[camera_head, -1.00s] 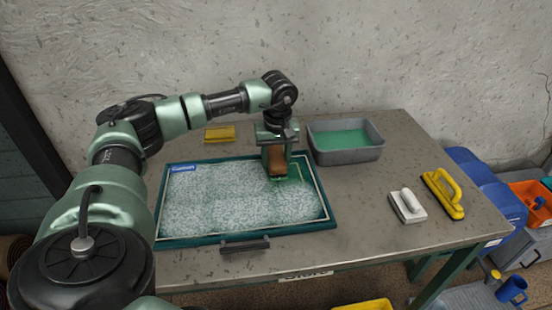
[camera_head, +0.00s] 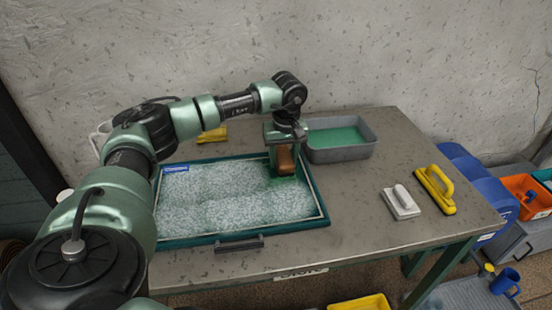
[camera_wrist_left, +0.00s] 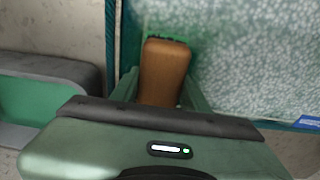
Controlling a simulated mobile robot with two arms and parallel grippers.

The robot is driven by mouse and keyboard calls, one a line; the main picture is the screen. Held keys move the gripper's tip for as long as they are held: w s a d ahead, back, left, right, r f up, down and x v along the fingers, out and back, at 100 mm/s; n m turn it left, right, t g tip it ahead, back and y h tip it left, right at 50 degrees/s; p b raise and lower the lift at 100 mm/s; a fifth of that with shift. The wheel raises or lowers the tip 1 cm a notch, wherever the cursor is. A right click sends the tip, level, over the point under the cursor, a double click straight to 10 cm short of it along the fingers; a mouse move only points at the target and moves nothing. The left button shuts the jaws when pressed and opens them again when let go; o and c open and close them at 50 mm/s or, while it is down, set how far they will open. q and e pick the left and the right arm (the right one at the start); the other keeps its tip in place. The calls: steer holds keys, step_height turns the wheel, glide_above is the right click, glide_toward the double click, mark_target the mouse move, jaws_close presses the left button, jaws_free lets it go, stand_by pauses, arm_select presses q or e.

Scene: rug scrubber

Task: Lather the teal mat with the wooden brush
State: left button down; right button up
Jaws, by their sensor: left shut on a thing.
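My left gripper (camera_head: 284,165) is shut on the wooden brush (camera_head: 286,161) over that far right part of the mat. Whether the bristles touch the mat is hard to tell. My right gripper is not in view.
A grey basin (camera_head: 342,150) with green liquid stands just right of the tray. A white-handled block (camera_head: 401,203) and a yellow-handled tool (camera_head: 436,189) lie at the table's right. A yellow sponge (camera_head: 212,135) lies behind the tray.

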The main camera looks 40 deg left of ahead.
mark_target(268, 170)
arm_select(q)
steer(key=shift+w+d+f, duration=0.15)
steer(key=shift+w+d, duration=1.15)
steer(key=shift+w, duration=0.3)
steer(key=shift+s+a+f+p, duration=0.1)
steer(key=shift+s+a+p, duration=0.1)
steer(key=shift+s+a, duration=0.6)
steer(key=shift+s+a+f+p, duration=0.15)
steer(key=shift+s+a, duration=0.35)
steer(key=shift+s, duration=0.45)
steer(key=shift+s+a+r+p, duration=0.1)
steer(key=shift+s+a+p, duration=0.1)
steer(key=shift+s+a, duration=0.6)
steer(key=shift+s+a+r+p, duration=0.15)
steer(key=shift+s+a, duration=0.4)
steer(key=shift+s, duration=0.3)
steer(key=shift+w+d, duration=0.7)
steer(key=shift+w, duration=0.2)
steer(key=shift+w+d, duration=0.65)
steer(key=shift+w, duration=0.25)
steer(key=shift+w+d+f, duration=0.1)
steer(key=shift+w+d, duration=1.25)
steer(key=shift+w, duration=0.2)
